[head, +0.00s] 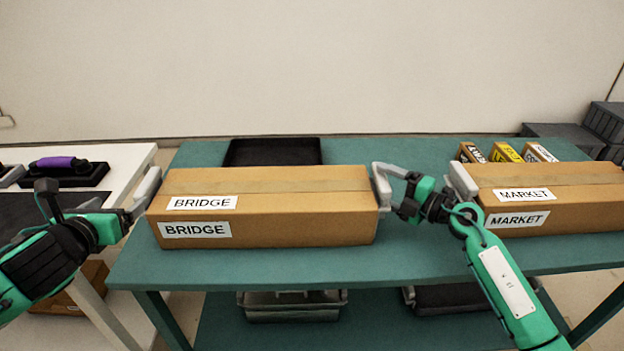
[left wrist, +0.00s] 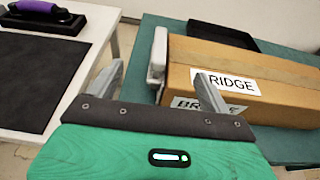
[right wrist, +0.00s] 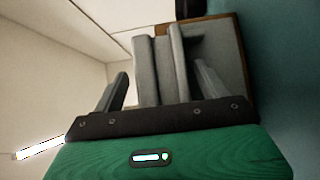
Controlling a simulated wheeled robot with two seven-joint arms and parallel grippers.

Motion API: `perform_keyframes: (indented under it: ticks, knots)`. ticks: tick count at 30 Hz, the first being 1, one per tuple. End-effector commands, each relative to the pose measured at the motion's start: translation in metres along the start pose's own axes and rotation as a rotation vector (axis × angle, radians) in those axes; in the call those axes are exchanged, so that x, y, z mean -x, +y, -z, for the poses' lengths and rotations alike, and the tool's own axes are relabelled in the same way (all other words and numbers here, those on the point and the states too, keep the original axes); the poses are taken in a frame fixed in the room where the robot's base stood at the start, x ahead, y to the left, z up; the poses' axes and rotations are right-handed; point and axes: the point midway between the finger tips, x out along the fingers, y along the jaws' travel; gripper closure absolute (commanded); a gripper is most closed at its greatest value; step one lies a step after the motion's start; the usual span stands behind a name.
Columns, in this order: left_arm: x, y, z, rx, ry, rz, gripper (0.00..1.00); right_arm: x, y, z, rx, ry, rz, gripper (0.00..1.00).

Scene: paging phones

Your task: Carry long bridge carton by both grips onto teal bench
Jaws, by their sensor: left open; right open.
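The long BRIDGE carton (head: 275,215) is a brown box with two white labels, lying level on the teal bench (head: 420,262). It also shows in the left wrist view (left wrist: 282,82). Its left grip (head: 148,188) and right grip (head: 383,187) are pale grey handles on its ends. My left gripper (head: 132,207) is open beside the left grip, which shows between and beyond its fingers in the left wrist view (left wrist: 157,62). My right gripper (head: 388,188) is open at the right grip, with grey handle parts between its fingers in the right wrist view (right wrist: 157,70). Contact is unclear.
A MARKET carton (head: 560,195) with a grey grip stands on the bench, close to my right gripper. A black tray (head: 272,152) and several small boxes (head: 503,152) stand behind. A white table (head: 128,165) is at left. Grey bins (head: 605,122) stand at far right.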

Motion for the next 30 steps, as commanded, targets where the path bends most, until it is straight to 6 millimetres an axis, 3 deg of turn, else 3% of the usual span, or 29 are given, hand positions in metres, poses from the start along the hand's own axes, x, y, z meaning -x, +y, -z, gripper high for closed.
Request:
perform_keyframes:
  ticks: [6, 9, 19, 23, 30]
  knots:
    - [0.000, 0.000, 0.000, 0.000, 0.000, 0.000, 0.18, 0.000, 0.000, 0.000, 0.000, 0.000, 0.000, 0.23]
    - [0.000, 0.000, 0.000, 0.000, 0.000, 0.000, 0.18, 0.000, 0.000, 0.000, 0.000, 0.000, 0.000, 0.07]
    - [0.000, 0.000, 0.000, 0.000, 0.000, 0.000, 0.18, 0.000, 0.004, 0.000, 0.002, 0.000, 0.000, 0.07]
    - [0.000, 0.000, 0.000, 0.000, 0.000, 0.000, 0.18, 0.000, 0.021, 0.000, 0.005, 0.001, 0.000, 0.07]
    - [0.000, 0.000, 0.000, 0.000, 0.000, 0.000, 0.18, 0.000, 0.070, 0.000, 0.006, 0.001, -0.003, 0.07]
